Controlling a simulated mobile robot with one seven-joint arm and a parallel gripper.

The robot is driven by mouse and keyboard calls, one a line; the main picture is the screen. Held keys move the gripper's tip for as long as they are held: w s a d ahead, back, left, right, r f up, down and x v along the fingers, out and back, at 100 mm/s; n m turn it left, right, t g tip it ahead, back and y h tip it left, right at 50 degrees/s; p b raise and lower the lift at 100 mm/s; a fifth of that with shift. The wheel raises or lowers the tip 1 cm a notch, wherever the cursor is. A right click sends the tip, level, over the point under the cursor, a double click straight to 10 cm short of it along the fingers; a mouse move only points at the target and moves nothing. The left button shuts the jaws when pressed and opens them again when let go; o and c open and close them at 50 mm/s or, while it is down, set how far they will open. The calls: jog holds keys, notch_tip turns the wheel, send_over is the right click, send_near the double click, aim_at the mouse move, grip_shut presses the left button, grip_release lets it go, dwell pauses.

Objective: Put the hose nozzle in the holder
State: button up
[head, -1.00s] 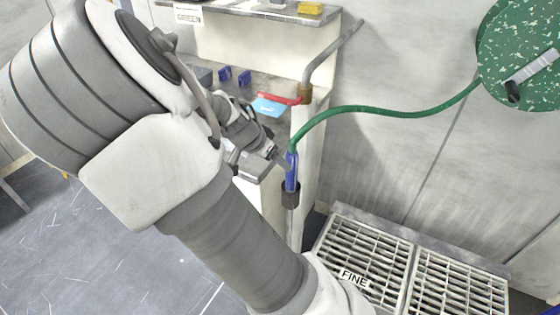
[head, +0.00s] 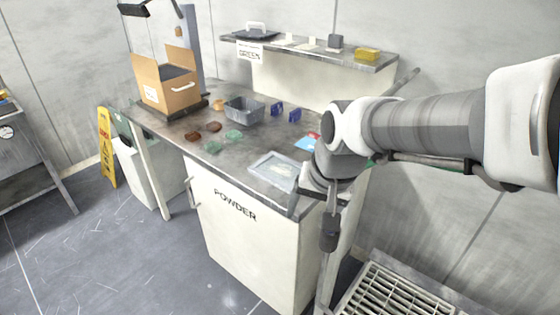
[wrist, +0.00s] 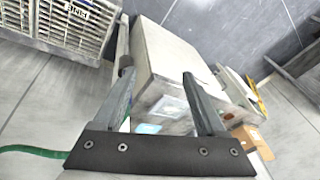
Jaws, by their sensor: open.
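My gripper (head: 315,206) is open at the front right corner of the powder cabinet, just above the holder. In the wrist view its two fingers (wrist: 158,75) stand wide apart with no nozzle visible between them. The holder, a dark cup (head: 329,241) on a thin upright post, also shows by the left fingertip in the wrist view (wrist: 125,62). The hose nozzle's blue body is not visible in either current view, so I cannot tell how it sits. The green hose (wrist: 30,150) enters the wrist view from the left and passes behind the gripper's base.
The powder cabinet (head: 240,225) carries a grey bin (head: 245,109), a cardboard box (head: 168,82), a flat tray (head: 275,170) and several small pieces. A floor grating (head: 385,292) lies at the lower right. Open floor is at the left.

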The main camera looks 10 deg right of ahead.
jog(key=s+a+r+n+t+h, duration=0.1)
jog(key=s+r+n+t, duration=0.1)
jog(key=s+r+n, duration=0.3)
jog(key=s, duration=0.3)
jog(key=shift+s+r, duration=0.35)
jog(key=shift+a, duration=0.1)
notch_tip(320, 180, up, 2)
jog(key=shift+p, duration=1)
jog(key=c, duration=0.4)
jog(key=shift+a, duration=0.1)
